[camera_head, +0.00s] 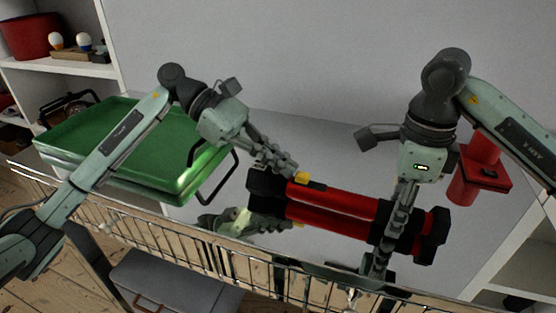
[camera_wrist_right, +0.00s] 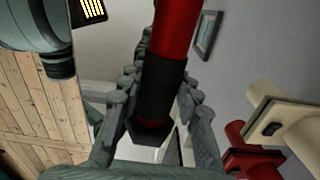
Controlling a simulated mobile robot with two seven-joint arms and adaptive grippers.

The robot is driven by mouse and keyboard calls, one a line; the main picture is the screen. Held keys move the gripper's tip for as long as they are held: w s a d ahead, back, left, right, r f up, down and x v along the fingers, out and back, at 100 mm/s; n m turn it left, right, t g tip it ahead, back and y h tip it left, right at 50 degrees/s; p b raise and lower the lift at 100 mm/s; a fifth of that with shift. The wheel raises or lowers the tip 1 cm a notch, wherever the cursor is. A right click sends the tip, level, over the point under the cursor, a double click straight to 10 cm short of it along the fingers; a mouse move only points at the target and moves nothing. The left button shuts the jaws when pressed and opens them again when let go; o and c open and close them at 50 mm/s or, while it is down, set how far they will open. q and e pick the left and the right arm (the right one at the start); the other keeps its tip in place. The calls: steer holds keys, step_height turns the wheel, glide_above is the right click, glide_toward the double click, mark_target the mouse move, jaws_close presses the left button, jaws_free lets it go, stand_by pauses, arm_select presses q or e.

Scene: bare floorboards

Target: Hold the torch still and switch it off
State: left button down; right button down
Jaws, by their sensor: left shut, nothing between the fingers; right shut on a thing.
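The torch (camera_head: 335,207) is red with black ends and lies roughly level above the wire rack edge. A small yellow switch (camera_head: 301,178) shows on its top near the left end. My right gripper (camera_head: 384,250) is shut around the torch near its right end. In the right wrist view the torch (camera_wrist_right: 175,32) runs between the fingers of my right gripper (camera_wrist_right: 160,108), with its black section (camera_wrist_right: 158,88) between them. My left gripper (camera_head: 294,171) is shut and empty, its fingertips right beside the switch; I cannot tell whether they touch it.
A green case (camera_head: 125,148) lies at the left. A grey toolbox (camera_head: 172,283) is below the wire rack (camera_head: 195,246). A red object (camera_head: 478,172) stands right of the torch. Shelves with a red pot (camera_head: 28,36) are at the far left. A pale wall is behind.

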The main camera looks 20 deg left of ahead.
arm_select(q)
steer(key=d, duration=0.3)
steer(key=shift+s, duration=0.1)
steer(key=v, duration=1)
arm_select(e)
steer(key=c, duration=1)
jaws_free()
